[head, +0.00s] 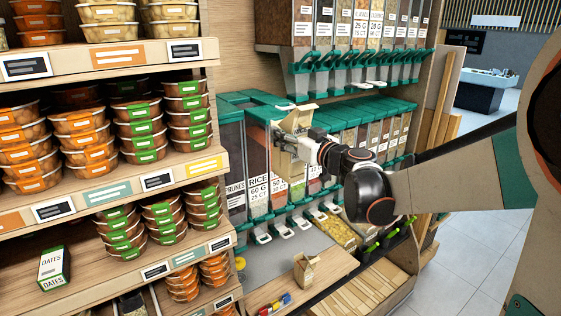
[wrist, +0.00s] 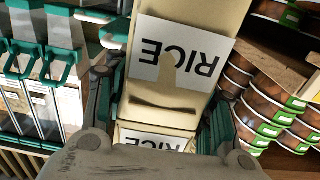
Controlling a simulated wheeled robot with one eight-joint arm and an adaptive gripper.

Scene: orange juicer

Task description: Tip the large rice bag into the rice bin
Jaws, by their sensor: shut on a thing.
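The large rice bag (head: 289,163) is beige paper and is held up in front of the bin row in the head view. Its upper end (head: 298,118) looks like an open flap. In the wrist view the bag (wrist: 195,18) fills the middle, with its white RICE label upside down. My gripper (head: 304,143) is shut on the bag; in the wrist view its dark green fingers (wrist: 165,100) lie on either side of it. The rice bin (head: 258,182), labelled RICE, stands just left of the bag, beside the prunes bin. My gripper and the bag hide part of the bins behind.
More bins with green lids (head: 375,110) run to the right, with dispensers (head: 365,65) above. A shelf of stacked tubs (head: 110,130) stands close on the left. A small paper bag (head: 306,270) stands on the wooden ledge below. Open floor (head: 470,260) lies at right.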

